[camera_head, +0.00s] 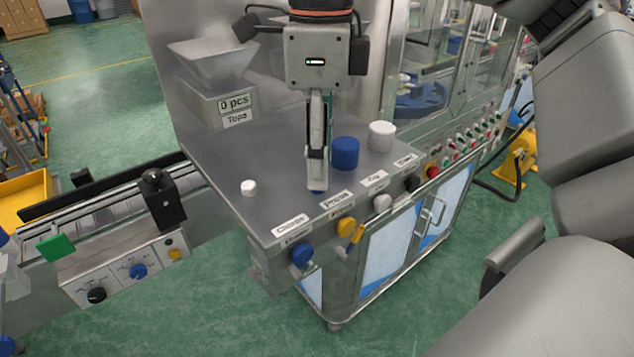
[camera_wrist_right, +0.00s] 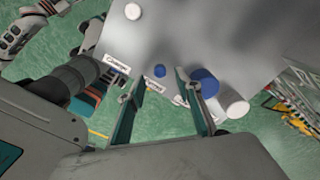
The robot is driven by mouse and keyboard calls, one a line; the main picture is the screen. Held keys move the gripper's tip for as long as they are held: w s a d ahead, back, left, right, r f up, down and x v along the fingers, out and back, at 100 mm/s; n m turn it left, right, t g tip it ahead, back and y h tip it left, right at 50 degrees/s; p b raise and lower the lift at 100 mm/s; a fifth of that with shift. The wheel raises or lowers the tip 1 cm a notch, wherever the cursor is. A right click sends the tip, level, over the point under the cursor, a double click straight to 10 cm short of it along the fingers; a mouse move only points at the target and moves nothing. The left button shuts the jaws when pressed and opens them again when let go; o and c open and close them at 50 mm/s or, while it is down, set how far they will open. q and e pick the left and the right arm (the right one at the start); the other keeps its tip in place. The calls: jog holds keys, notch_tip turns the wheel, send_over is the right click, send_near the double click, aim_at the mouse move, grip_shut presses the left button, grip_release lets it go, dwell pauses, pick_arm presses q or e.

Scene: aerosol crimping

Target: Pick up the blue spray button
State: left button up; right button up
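The gripper points down at the table near the Press label. I cannot tell whether the fingertips reach the button's height.
A larger blue cap (camera_head: 345,153) stands close to the right of the gripper, with a white cap (camera_head: 381,136) behind it. A small white button (camera_head: 248,188) lies to the left. A hopper (camera_head: 212,75) stands at the back left. Knobs line the table's front edge.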

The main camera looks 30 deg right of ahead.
jog(key=shift+f, duration=1.3)
jog(key=c, duration=0.7)
jog(key=shift+w+r, duration=0.1)
jog(key=shift+r, duration=0.05)
jog(key=shift+c, duration=0.2)
